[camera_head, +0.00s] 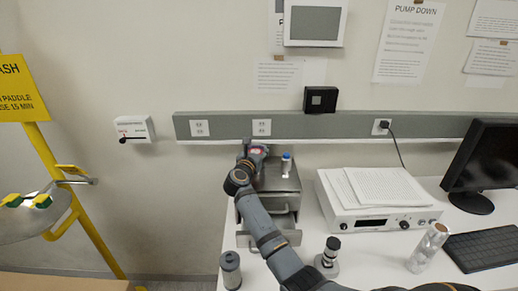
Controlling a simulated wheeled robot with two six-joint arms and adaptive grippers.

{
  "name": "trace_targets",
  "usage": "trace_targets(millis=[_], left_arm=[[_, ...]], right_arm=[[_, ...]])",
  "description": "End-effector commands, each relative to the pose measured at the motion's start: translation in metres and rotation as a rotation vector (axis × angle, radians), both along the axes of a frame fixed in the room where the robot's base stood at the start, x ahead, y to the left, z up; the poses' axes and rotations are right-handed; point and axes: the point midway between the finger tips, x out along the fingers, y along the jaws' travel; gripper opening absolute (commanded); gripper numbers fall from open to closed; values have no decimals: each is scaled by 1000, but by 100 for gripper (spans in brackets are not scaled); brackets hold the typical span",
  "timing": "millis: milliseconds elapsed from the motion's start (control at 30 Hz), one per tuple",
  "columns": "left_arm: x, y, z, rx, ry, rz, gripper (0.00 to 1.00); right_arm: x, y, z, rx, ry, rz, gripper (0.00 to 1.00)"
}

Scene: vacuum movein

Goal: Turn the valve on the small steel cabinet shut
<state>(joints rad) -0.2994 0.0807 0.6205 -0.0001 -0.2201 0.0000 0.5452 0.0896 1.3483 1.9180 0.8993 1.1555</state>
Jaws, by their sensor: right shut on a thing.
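The small steel cabinet (280,181) stands at the left end of the white bench, with drawers in its front that look partly pulled out. My right arm reaches over its left side. My right gripper (254,153) is at the back left of the cabinet top, shut on a small part with red on it (258,150), which appears to be the valve. The fingers and wrist hide most of the valve, so its handle angle cannot be read. A small blue-and-white bottle (286,167) stands on the cabinet top, just right of the gripper. My left gripper is not in view.
A grey cylinder (231,270) and a black-and-steel piece (328,257) stand on the bench beside my arm. A white instrument (378,213) with papers on it, a clear bottle (429,247), a keyboard (484,247) and a monitor (483,160) are to the right. A yellow wash stand (82,232) is left.

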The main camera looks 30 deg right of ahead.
Motion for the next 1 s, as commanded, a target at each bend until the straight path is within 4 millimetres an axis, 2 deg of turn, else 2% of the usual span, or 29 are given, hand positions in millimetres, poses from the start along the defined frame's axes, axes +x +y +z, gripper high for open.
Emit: trace_targets(millis=[33,100,133,300,633,1000], left_arm=[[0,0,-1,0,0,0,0],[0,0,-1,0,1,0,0],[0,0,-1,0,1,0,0],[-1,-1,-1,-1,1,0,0],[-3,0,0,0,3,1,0],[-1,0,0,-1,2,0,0]], right_arm=[[-1,1,-11,11,15,-1,0],[-1,1,-11,11,15,0,0],[-1,1,-11,11,15,0,34],[0,1,-7,7,9,0,54],[-3,4,-4,4,5,2,54],[-43,53,-5,8,5,3,54]])
